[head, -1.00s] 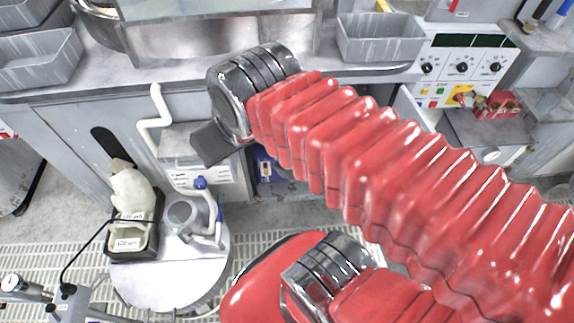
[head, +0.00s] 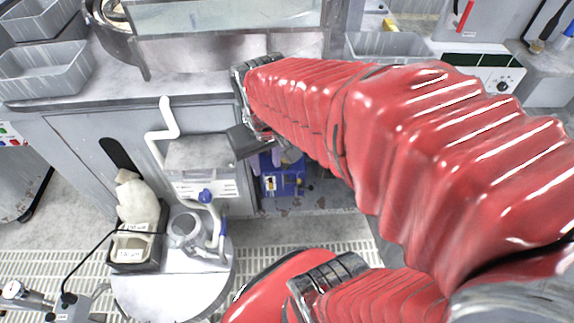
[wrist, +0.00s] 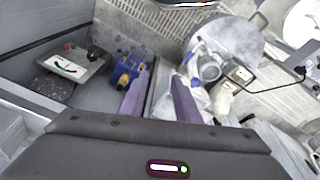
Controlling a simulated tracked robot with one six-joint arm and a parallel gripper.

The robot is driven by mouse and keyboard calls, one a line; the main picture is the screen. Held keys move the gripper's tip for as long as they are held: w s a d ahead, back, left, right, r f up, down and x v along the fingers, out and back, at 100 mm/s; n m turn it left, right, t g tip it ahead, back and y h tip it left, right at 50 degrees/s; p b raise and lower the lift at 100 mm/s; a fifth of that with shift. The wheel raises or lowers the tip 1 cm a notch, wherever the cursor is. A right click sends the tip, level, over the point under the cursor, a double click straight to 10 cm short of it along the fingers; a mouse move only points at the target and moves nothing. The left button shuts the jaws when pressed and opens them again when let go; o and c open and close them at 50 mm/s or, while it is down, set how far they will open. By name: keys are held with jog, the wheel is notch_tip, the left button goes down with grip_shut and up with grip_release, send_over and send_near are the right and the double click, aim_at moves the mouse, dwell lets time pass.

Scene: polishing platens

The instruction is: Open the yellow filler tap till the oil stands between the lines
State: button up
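My gripper (wrist: 160,76) has two purple fingers standing apart with nothing between them. A blue unit (wrist: 128,66) with yellow parts is just left of the left finger in the wrist view, inside an open cabinet bay. The yellow part (wrist: 124,78) may be the filler tap; it is too small to tell whether it is open. In the head view the blue unit (head: 285,181) shows low under the bench, with a pale label, partly behind my arm. The oil level and its lines cannot be made out. My fingertips are not clear in the head view.
A round white table (head: 175,290) carries a grey cup (head: 184,226), a blue-handled fitting and a cloth. Grey trays (head: 45,72) rest on the bench. Grated floor lies below.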

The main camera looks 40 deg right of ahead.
jog(key=w+d+f+n+g, duration=0.1)
jog(key=d+f+g, duration=0.1)
jog(key=d+f, duration=1.2)
jog(key=w+d+f+n+g, duration=0.1)
jog(key=w+d+f, duration=0.1)
jog(key=d+f, duration=1.2)
jog(key=n+t+y, duration=0.1)
jog(key=n+t, duration=0.8)
jog(key=n, duration=0.4)
send_near(294, 181)
jog(key=v, duration=0.6)
jog(key=shift+d+f, duration=0.15)
jog(key=shift+d, duration=0.2)
jog(key=x, duration=1.3)
jog(key=shift+a+f, duration=0.15)
jog(key=shift+f, duration=0.25)
